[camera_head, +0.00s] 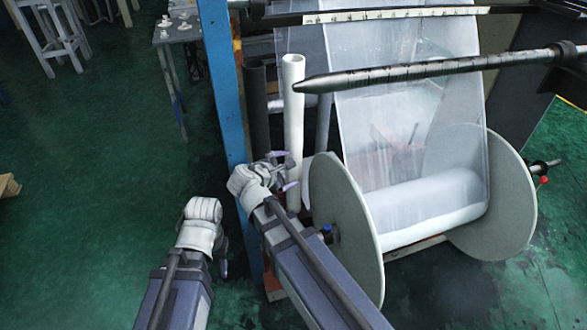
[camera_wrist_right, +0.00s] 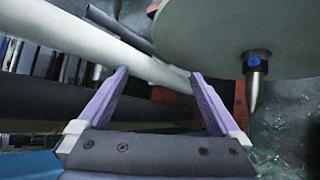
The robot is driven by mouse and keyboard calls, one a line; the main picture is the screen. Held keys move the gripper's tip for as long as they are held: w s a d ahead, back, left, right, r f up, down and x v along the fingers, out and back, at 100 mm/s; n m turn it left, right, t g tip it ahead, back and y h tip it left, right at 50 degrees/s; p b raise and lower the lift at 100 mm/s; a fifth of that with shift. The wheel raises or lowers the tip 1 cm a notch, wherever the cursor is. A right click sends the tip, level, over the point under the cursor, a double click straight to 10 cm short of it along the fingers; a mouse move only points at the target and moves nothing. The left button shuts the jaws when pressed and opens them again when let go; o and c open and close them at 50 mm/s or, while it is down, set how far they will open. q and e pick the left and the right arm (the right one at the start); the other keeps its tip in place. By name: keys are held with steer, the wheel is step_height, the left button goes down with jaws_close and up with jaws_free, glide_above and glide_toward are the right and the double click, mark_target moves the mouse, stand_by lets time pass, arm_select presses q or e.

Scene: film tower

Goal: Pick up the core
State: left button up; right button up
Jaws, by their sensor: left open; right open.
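The core, a long white tube (camera_head: 293,110), stands upright beside the blue post in the head view. In the right wrist view the white tube (camera_wrist_right: 105,42) runs slantwise across the top, just beyond the fingertips. My right gripper (camera_head: 289,172) is at the tube's lower part in the head view. Its two purple fingers are spread in the right wrist view (camera_wrist_right: 160,75), with nothing clasped; I cannot tell whether they touch the tube. My left gripper (camera_head: 223,266) hangs low to the left, open and empty, its fingers partly hidden by its wrist.
A film reel with large grey flanges (camera_head: 345,220) stands right of my right arm. A pointed dark shaft (camera_head: 400,75) reaches across above it. A dark tube (camera_head: 257,95) and the blue post (camera_head: 222,80) stand close to the core. Green floor (camera_head: 90,190) is clear at left.

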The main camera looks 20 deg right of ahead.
mark_target(290, 141)
steer(key=w+n+t+b, duration=0.2)
steer(key=w+n+b, duration=0.1)
steer(key=n, duration=0.1)
steer(key=w+d+f+n+t+h+b, duration=0.1)
steer(key=w+n+t+b, duration=0.1)
steer(key=w+n+b, duration=0.1)
steer(key=w+n+t+h+b, duration=0.1)
steer(key=w+n+t+b, duration=0.1)
steer(key=n+b, duration=0.3)
steer(key=shift+w+d+f+n+t, duration=0.15)
steer(key=shift+w+f+n, duration=0.05)
steer(key=shift+w, duration=0.15)
steer(key=shift+w+d+f+n+t, duration=0.15)
steer(key=shift+w+n, duration=0.05)
steer(key=shift+w, duration=0.15)
steer(key=x, duration=1.2)
steer(key=shift+s+d+r, duration=0.1)
steer(key=shift+d+r, duration=0.05)
steer(key=shift+r, duration=0.05)
steer(key=shift+c, duration=0.4)
jaws_close()
